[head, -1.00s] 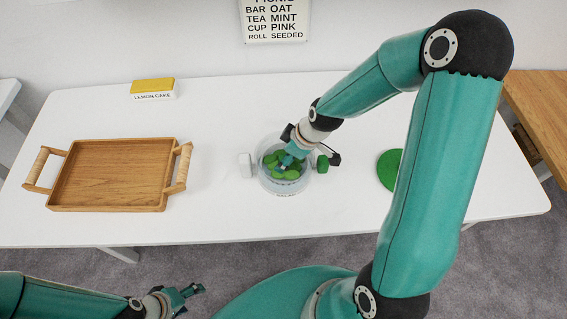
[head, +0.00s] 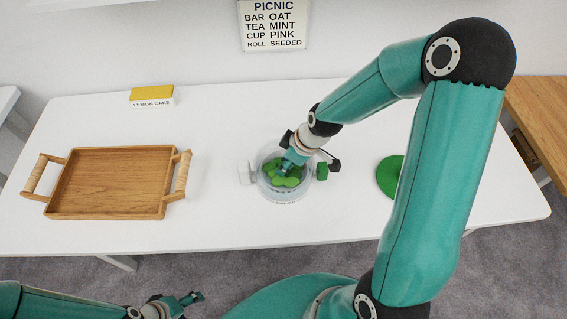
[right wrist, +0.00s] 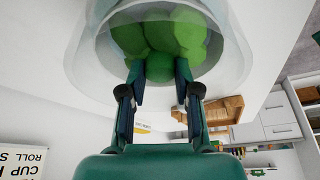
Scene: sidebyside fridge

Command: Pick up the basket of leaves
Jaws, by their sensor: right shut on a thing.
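The basket of leaves (head: 284,180) is a round cluster of green leaves inside a clear glass pot (head: 266,190) on the white table. In the right wrist view the leaves (right wrist: 160,38) fill a grey-rimmed round opening within the clear wall. My right gripper (head: 292,160) reaches down into the pot from above. Its two fingers (right wrist: 160,75) close on a green lump at the edge of the leaves. The exact contact is partly hidden. I cannot tell whether the basket is lifted clear of the pot. My left gripper (head: 190,299) is at the bottom, away from the table; its fingers look apart.
A wooden tray (head: 110,182) with two handles lies on the left. A yellow lemon cake box (head: 152,96) stands at the back. A green disc (head: 389,176) lies to the right, partly behind my arm.

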